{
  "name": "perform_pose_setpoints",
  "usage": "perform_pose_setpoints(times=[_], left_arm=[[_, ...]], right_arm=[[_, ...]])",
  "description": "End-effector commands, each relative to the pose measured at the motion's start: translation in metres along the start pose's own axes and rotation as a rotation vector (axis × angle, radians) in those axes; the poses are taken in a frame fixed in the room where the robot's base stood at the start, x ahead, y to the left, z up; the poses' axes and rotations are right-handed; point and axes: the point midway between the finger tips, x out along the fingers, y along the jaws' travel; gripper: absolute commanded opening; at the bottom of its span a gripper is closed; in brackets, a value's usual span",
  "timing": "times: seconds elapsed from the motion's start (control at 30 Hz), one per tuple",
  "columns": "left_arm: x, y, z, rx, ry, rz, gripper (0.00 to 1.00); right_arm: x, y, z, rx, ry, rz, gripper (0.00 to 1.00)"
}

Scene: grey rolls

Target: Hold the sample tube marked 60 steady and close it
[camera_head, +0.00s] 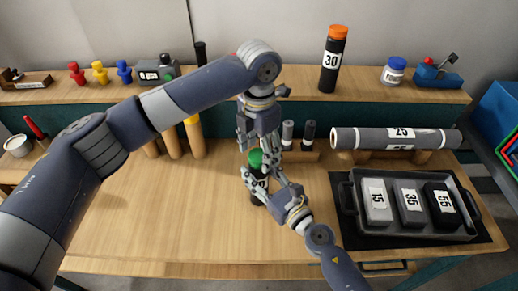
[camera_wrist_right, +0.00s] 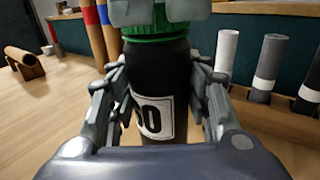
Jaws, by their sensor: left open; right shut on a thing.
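The sample tube (camera_head: 257,184) is a black upright tube with a white label, standing on the table near its middle. In the right wrist view the label on the tube (camera_wrist_right: 152,72) is partly hidden and shows a 0 as its last digit. A green cap (camera_head: 256,157) is on its top; it also shows in the right wrist view (camera_wrist_right: 153,50). My right gripper (camera_head: 262,180) is shut around the tube's body from the front right. My left gripper (camera_head: 261,147) is open, pointing down above the tube, with its fingers at the cap's level.
A black tray (camera_head: 348,205) with blocks marked 15, 35 and 55 stands at the right. A grey roll marked 25 (camera_head: 370,139) lies behind it. A tube marked 30 (camera_head: 331,70) stands on the back shelf. The front left table (camera_head: 150,220) is clear.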

Motion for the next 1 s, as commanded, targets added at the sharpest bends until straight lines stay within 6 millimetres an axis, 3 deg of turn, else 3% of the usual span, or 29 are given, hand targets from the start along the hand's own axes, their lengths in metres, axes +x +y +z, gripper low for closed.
perform_pose_setpoints(times=[0.17, 0.47, 0.83, 1.0], left_arm=[[-0.008, 0.000, 0.000, 0.000, 0.000, 0.000, 0.63], [-0.043, 0.000, 0.000, -0.001, 0.001, -0.001, 0.63], [-0.045, 0.000, 0.000, -0.017, 0.001, -0.001, 0.60], [-0.047, 0.000, 0.000, -0.164, 0.000, 0.002, 0.60]], right_arm=[[0.000, 0.000, -0.001, 0.001, 0.002, 0.001, 0.00], [0.000, 0.000, -0.001, 0.001, 0.002, 0.001, 0.00], [0.000, 0.000, -0.001, 0.001, 0.001, 0.001, 0.00], [0.000, 0.000, -0.001, 0.001, 0.001, 0.001, 0.00]])
